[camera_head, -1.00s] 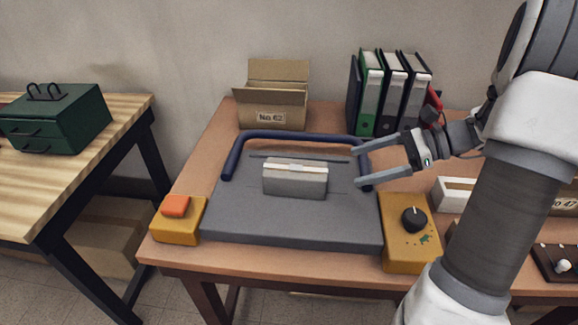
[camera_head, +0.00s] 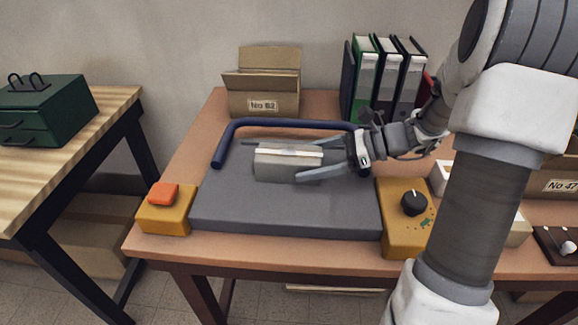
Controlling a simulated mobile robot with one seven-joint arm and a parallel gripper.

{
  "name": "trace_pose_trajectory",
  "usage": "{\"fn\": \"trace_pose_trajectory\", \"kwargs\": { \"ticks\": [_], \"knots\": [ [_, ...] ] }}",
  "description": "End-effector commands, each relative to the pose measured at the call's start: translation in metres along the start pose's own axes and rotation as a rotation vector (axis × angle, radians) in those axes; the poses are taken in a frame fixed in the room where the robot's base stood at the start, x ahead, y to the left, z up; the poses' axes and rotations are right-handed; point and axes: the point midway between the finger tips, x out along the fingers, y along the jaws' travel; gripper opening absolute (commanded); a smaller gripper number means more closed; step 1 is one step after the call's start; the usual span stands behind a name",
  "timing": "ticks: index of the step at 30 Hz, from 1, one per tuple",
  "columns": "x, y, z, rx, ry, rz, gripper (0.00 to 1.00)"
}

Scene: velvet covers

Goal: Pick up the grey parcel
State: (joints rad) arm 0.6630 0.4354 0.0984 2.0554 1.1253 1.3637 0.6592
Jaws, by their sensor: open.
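The grey parcel (camera_head: 275,166) is a small box with a pale strip along its top. It sits on a dark grey slab (camera_head: 235,208) that has a blue bar (camera_head: 232,133) bent around its back. My gripper (camera_head: 270,160) comes in from the right with its jaws open. One finger reaches behind the parcel's top edge and the other lies in front of its right part. The fingers span the parcel from the right side; I cannot tell whether they touch it.
A yellow block with an orange button (camera_head: 163,193) is left of the slab. A yellow box with a black knob (camera_head: 413,202) is right. An open cardboard box (camera_head: 262,98) and several binders (camera_head: 385,75) stand behind. A green drawer box (camera_head: 45,108) sits on another table.

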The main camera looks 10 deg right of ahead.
Motion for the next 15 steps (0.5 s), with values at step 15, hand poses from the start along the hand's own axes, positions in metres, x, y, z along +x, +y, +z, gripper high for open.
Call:
{"fn": "trace_pose_trajectory", "kwargs": {
  "ticks": [15],
  "knots": [
    [0.051, -0.001, 0.001, -0.001, 0.001, 0.0, 1.0]
  ]
}}
